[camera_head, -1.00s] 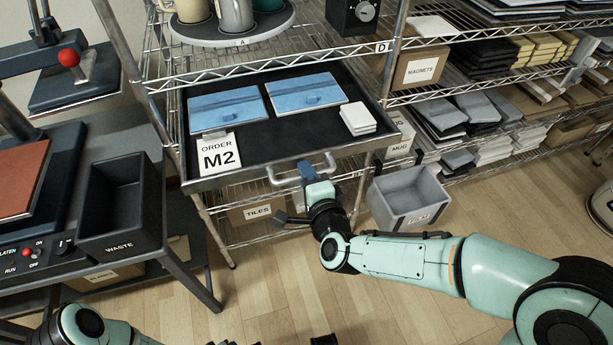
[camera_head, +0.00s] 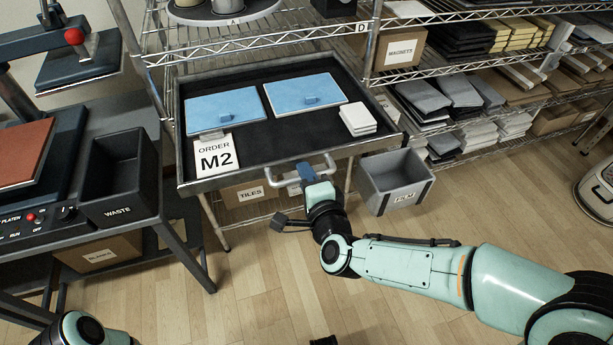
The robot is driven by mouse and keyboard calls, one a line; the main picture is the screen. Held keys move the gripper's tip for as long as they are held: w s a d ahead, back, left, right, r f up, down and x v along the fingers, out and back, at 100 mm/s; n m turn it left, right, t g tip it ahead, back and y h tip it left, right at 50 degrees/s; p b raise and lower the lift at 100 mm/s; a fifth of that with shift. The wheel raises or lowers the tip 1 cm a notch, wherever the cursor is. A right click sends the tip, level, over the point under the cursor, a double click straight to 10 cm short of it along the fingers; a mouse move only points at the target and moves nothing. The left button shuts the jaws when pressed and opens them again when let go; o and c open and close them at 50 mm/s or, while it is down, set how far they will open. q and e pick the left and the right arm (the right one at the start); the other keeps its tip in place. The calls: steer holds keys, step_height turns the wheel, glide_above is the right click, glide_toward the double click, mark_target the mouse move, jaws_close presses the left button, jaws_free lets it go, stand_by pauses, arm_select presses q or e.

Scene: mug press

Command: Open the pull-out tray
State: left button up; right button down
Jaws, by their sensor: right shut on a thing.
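The pull-out tray (camera_head: 190,184) is a dark, metal-rimmed tray standing out from the wire rack, tilted in the picture. It carries two blue panels, a white stack and a card reading "ORDER M2". Its bar handle (camera_head: 328,166) is on the front edge. My right gripper (camera_head: 308,178) is shut on the handle, its fingers partly hiding the bar. My left gripper is not in view; only part of my left arm shows at the bottom left.
A black waste bin (camera_head: 117,172) stands on the press table at left. A grey film bin (camera_head: 397,183) is just right of the handle. A tiles box (camera_head: 250,193) sits below the tray.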

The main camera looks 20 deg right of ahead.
steer(key=c, duration=1.2)
jaws_free()
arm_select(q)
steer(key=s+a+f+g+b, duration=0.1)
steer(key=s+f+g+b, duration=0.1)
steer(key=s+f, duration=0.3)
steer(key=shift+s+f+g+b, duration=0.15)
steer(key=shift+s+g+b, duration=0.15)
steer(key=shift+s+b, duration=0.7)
arm_select(e)
steer(key=v, duration=1.3)
steer(key=shift+s, duration=0.2)
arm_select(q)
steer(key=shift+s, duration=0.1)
